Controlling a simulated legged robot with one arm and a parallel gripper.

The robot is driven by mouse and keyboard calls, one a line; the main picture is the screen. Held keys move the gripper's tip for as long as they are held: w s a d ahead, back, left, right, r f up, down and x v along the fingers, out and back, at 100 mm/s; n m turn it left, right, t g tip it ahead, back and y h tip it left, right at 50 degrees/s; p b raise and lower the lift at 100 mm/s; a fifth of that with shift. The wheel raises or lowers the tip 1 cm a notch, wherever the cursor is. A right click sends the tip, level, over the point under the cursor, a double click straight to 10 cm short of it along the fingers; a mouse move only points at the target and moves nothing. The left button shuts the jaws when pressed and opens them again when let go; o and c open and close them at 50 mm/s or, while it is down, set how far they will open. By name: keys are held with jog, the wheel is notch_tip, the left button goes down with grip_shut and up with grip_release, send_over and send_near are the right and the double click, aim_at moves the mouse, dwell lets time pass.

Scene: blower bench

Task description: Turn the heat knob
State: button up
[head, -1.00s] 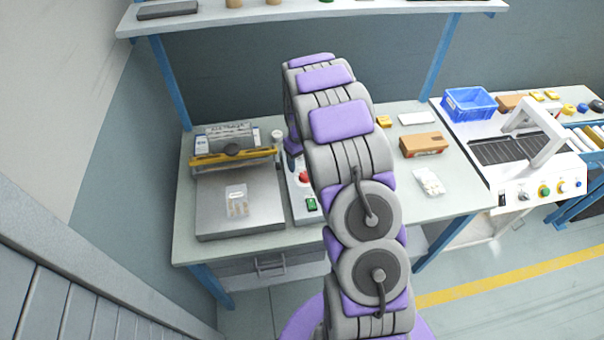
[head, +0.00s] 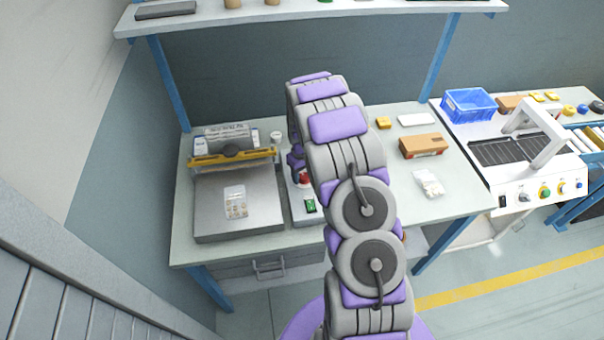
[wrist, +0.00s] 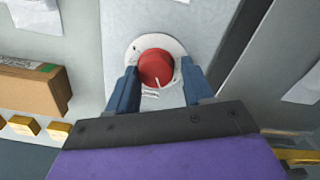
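The heat knob (wrist: 156,68) is red with a white pointer line and sits on a round white dial plate on a pale panel. In the head view the red knob (head: 304,179) shows only partly, beside my arm. My gripper (wrist: 155,82) is open in the wrist view, with one blue finger on each side of the knob's near edge. In the head view my arm hides most of the gripper.
A sealing press (head: 238,200) with a yellow bar and a small clear packet stands left of the knob's box. A green switch (head: 310,204) is on that box. A cardboard box (head: 423,145) and a blue crate (head: 469,104) stand to the right. A shelf (head: 300,12) hangs above.

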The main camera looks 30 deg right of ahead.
jog(key=shift+d, duration=0.55)
jog(key=shift+c, duration=1.4)
jog(key=shift+a, duration=0.4)
jog(key=c, duration=0.4)
jog(key=shift+d, duration=0.1)
jog(key=shift+m+p, duration=0.65)
jog(key=shift+m, duration=2.25)
